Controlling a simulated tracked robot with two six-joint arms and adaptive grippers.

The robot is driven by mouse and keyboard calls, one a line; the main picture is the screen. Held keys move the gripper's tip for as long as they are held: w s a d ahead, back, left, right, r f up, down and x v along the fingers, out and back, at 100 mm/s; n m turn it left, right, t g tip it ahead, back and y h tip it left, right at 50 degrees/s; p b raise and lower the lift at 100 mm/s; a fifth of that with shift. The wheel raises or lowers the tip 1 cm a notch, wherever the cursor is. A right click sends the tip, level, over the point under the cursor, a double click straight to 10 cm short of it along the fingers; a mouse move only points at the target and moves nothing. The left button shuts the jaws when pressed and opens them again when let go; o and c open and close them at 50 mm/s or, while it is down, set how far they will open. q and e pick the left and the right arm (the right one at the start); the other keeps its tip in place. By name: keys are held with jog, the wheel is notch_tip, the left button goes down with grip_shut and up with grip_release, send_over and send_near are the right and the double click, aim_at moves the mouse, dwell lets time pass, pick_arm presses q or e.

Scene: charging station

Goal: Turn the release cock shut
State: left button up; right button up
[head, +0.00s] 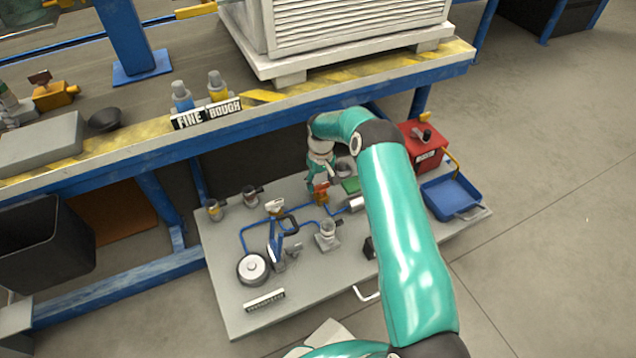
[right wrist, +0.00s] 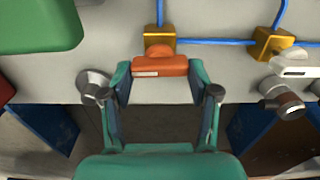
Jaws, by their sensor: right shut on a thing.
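The release cock (head: 321,187) is a small brass valve with an orange handle on blue piping, on the grey board below the bench. In the right wrist view its orange handle (right wrist: 160,67) lies crosswise in front of the brass body (right wrist: 160,49). My right gripper (head: 318,178) reaches down to it from behind my teal arm. In the right wrist view the right gripper's fingers (right wrist: 159,76) are shut on the handle, one at each end. My left gripper is not in view.
A second brass cock with a white handle (head: 275,207), a round gauge (head: 253,268) and blue pipes share the board. A red box (head: 424,147) and a blue tray (head: 450,197) stand to the right. The bench edge (head: 300,103) overhangs behind.

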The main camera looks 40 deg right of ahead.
jog(key=shift+a+m, duration=0.2)
jog(key=shift+m, duration=0.1)
jog(key=o, duration=1.2)
jog(key=shift+c, duration=0.2)
jog(key=shift+d, duration=0.1)
notch_tip(320, 180, up, 12)
jog(key=shift+f, duration=0.1)
